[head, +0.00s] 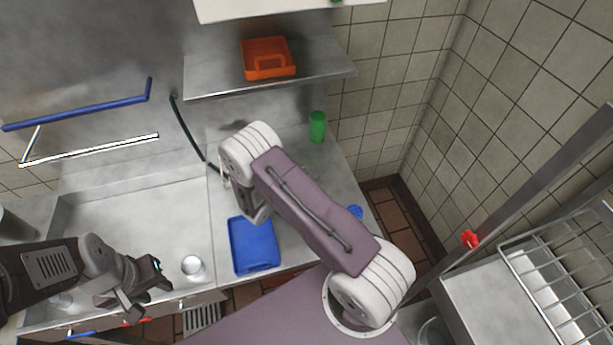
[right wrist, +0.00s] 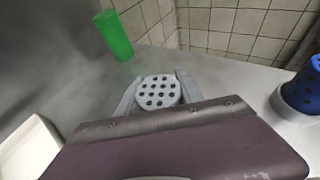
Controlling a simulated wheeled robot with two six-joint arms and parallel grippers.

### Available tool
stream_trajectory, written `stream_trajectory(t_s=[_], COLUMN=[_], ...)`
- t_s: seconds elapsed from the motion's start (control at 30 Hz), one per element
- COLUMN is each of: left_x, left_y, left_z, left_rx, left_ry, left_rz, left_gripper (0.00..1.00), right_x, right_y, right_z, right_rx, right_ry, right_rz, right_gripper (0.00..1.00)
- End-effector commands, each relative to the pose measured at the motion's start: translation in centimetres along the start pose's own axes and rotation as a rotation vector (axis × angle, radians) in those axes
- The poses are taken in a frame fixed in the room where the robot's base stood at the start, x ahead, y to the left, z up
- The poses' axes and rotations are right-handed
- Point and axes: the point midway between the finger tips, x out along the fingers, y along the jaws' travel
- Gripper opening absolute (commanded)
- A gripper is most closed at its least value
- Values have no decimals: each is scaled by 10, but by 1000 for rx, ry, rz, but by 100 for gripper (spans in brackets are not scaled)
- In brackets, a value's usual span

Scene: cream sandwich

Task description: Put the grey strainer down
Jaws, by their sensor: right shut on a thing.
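The grey strainer (right wrist: 158,92), a light grey round piece with dark holes, sits between the two fingers of my right gripper (right wrist: 157,95) in the right wrist view. The gripper is shut on it. The grey counter (right wrist: 225,78) lies beyond and below; I cannot tell whether the strainer touches it. In the head view my right forearm and wrist hide the strainer and most of the right gripper. My left gripper (head: 145,288) is at the lower left of the head view, over the front of the sink area, its fingers apart and empty.
A green cup (head: 318,127) stands at the back of the counter and also shows in the right wrist view (right wrist: 114,35). A blue tray (head: 256,244) lies at the counter's front. A blue holed piece (right wrist: 303,88) is at the right. An orange basket (head: 268,57) is on the shelf.

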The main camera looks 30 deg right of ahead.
Motion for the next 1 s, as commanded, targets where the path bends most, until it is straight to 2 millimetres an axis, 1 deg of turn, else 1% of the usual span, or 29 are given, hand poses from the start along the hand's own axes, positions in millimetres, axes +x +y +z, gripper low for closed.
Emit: stream_trajectory(t_s=[0.03,0.1,0.3,0.43,0.47,0.5,0.53,0.8,0.87,0.93,1.0], left_x=[-1,-1,-1,4,3,2,2,2,-2,2,5], left_y=[0,0,0,0,0,0,0,0,0,0,0], left_z=[0,0,0,0,0,0,0,0,0,0,1], left_rx=[0,0,0,0,0,0,0,0,0,0,0], left_ry=[0,0,0,0,0,0,0,0,0,0,0], left_rz=[0,0,0,0,0,0,0,0,0,0,0], left_gripper=[36,36,36,36,36,36,36,36,36,36,36], right_x=[2,4,4,6,6,5,5,5,4,-4,-19], right_y=[0,0,0,0,0,0,0,0,0,2,2], right_z=[-6,-10,-10,-15,-14,-13,-13,-12,-8,-11,-12], right_rx=[-1,1,2,2,2,2,2,2,2,1,1], right_ry=[0,0,0,0,0,0,0,0,0,0,0], right_rz=[-1,0,0,0,0,0,0,0,1,5,7], right_gripper=[3,3,3,3,49,60,65,65,65,65,65])
